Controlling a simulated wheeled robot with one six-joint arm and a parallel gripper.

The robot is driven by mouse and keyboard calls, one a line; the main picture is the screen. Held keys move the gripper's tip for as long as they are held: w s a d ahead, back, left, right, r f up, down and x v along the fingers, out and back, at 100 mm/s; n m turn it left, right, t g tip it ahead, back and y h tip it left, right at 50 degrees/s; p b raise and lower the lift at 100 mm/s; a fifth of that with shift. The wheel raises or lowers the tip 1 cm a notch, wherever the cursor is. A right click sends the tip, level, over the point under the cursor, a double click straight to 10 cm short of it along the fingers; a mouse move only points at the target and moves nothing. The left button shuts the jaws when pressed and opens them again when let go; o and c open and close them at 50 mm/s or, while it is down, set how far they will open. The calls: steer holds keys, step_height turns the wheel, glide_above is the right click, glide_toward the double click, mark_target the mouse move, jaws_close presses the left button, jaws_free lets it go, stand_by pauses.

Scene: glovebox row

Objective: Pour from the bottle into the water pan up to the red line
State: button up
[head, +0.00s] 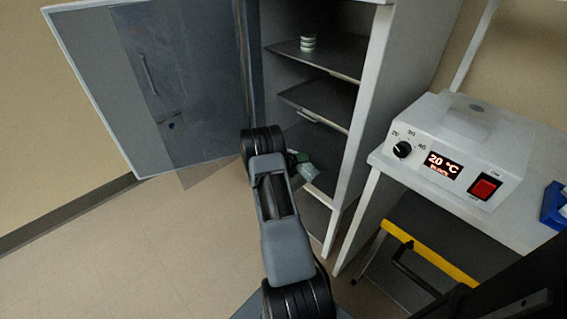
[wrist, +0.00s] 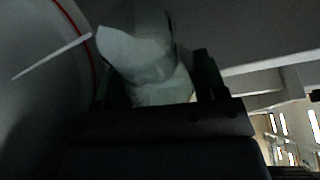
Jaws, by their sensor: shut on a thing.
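My gripper (head: 297,161) reaches into the open cabinet at a lower shelf level. It is shut on a pale, translucent bottle (head: 309,173). In the wrist view the bottle (wrist: 150,62) sits between my gripper's dark fingers (wrist: 158,88). A thin white spout (wrist: 50,58) extends to the left from the bottle's side of the picture. Behind the spout is a grey curved surface, apparently the water pan (wrist: 32,35), with a curved red line (wrist: 76,25). The pan is not clearly seen in the head view. I cannot tell the water level or whether liquid is flowing.
The cabinet door (head: 175,95) stands open to the left. At right, a control box (head: 460,145) reading 20 °C sits on a white bench, with a yellow-framed step (head: 430,253) below.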

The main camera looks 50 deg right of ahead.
steer(key=shift+w+r+n+g+p, duration=0.3)
steer(key=shift+w+r+n, duration=0.2)
steer(key=shift+w+n, duration=0.15)
stand_by(1.0)
steer(key=shift+w+f+n+h, duration=0.1)
steer(key=shift+f+n+h, duration=0.15)
steer(key=shift+n+h, duration=0.4)
stand_by(2.5)
